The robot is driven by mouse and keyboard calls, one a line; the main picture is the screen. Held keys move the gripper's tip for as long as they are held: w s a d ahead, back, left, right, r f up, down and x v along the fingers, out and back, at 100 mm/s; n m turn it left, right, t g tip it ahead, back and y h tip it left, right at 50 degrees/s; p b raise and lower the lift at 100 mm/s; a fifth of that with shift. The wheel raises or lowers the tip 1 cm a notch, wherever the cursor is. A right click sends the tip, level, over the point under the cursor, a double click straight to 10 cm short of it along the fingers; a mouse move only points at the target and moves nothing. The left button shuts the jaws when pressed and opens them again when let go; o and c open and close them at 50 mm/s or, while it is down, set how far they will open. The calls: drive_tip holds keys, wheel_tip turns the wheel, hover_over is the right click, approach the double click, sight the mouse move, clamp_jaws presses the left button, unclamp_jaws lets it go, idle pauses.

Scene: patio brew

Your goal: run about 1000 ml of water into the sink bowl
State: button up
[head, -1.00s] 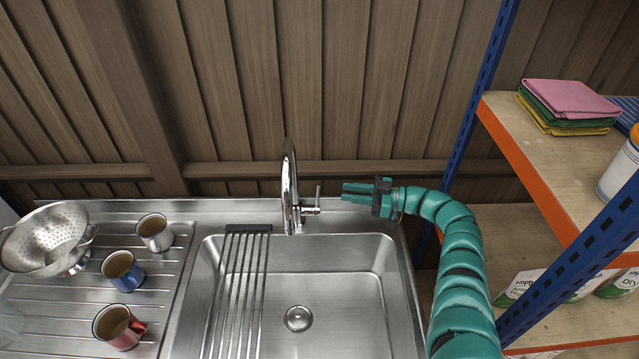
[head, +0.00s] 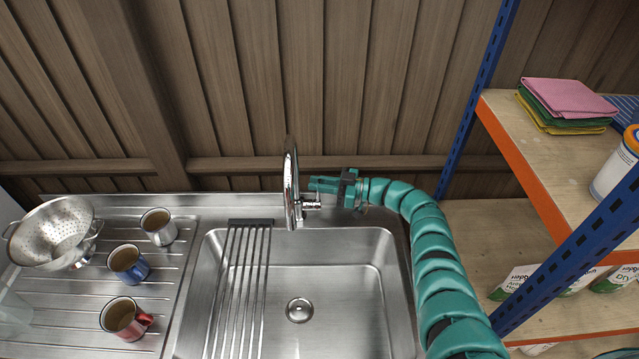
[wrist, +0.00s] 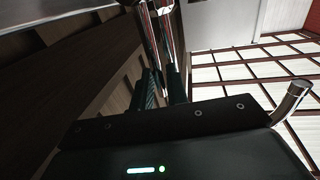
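The chrome tap (head: 291,185) stands upright at the back of the steel sink bowl (head: 345,265). Its short side valve (head: 311,205) is on its right. No water stream shows, and the bowl looks empty around its drain (head: 299,310). My gripper (head: 312,184) reaches in from the right, its teal fingers level, at the tap's lever, which they largely hide. The wrist view shows the two fingers (wrist: 165,88) a little apart, with shiny chrome beyond and between them. The gripper looks open; whether it touches the lever cannot be told.
A slatted rack (head: 240,290) lies across the bowl's left part. On the drainboard at left are a colander (head: 55,232) and white (head: 159,227), blue (head: 128,264) and red (head: 125,318) mugs. A shelf unit (head: 530,180) stands close on the right; a wooden wall is behind.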

clamp_jaws()
drive_tip(key=shift+s+n, duration=0.5)
drive_tip(key=shift+n, duration=0.1)
drive_tip(key=s+n+b, duration=0.1)
drive_tip(key=n, duration=0.1)
drive_tip(key=s+f+n+y+b, duration=0.1)
drive_tip(key=s+n+b, duration=0.1)
drive_tip(key=shift+s+n, duration=0.1)
drive_tip(key=shift+n, duration=0.2)
drive_tip(key=shift+o, duration=1.7)
unclamp_jaws()
